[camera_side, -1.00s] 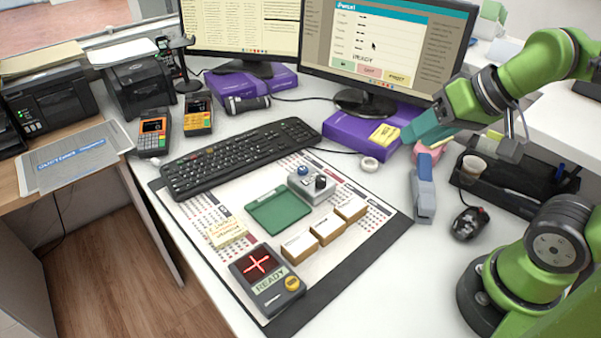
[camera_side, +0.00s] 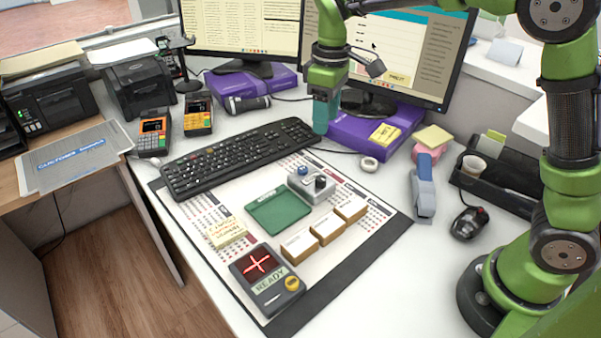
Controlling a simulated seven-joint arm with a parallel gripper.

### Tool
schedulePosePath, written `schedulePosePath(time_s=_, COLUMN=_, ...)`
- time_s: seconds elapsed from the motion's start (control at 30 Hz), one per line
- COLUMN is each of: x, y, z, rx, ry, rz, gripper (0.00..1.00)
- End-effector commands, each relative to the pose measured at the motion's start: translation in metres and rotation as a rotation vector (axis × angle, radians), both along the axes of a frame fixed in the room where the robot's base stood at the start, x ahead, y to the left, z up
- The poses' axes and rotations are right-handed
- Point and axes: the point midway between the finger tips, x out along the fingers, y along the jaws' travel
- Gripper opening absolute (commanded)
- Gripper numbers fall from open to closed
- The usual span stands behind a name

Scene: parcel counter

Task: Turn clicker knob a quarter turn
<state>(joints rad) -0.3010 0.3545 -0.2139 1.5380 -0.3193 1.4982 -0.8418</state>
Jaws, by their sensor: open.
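The clicker (camera_side: 311,193) is a small light-grey box on the desk mat. It has a blue button (camera_side: 303,170) on top and a black knob (camera_side: 320,182) on its right part. My gripper (camera_side: 321,130) points down with teal fingers, open and empty. In the picture it is above the knob, apart from it; its exact height and depth over the clicker are hard to tell. The fingers overlap from this side, so the gap between them does not show.
A green tray (camera_side: 279,211) and three small boxes (camera_side: 327,231) lie close to the clicker. A keyboard (camera_side: 240,158) is to the left. A red-lit READY device (camera_side: 268,281) sits in front. A monitor (camera_side: 425,60) stands close behind my gripper; a blue stapler (camera_side: 423,188) is to the right.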

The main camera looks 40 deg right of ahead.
Motion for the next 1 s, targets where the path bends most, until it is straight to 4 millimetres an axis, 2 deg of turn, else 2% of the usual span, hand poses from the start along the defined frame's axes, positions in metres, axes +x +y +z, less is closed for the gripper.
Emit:
schedulePosePath(time_s=0.03, x=0.006, y=-0.001, z=0.006, rx=-0.005, ry=0.0, rz=0.045, gripper=0.53)
schedulePosePath(time_s=0.13, x=0.004, y=-0.001, z=0.016, rx=-0.002, ry=0.006, rz=0.117, gripper=0.53)
schedulePosePath(time_s=0.27, x=0.001, y=0.0, z=0.011, rx=0.003, ry=0.019, rz=0.157, gripper=0.53)
schedulePosePath(time_s=0.37, x=0.0, y=0.0, z=0.0, rx=0.004, ry=0.021, rz=0.159, gripper=0.53)
schedulePosePath(time_s=1.0, x=-0.004, y=0.005, z=-0.13, rx=0.003, ry=0.019, rz=0.155, gripper=0.53)
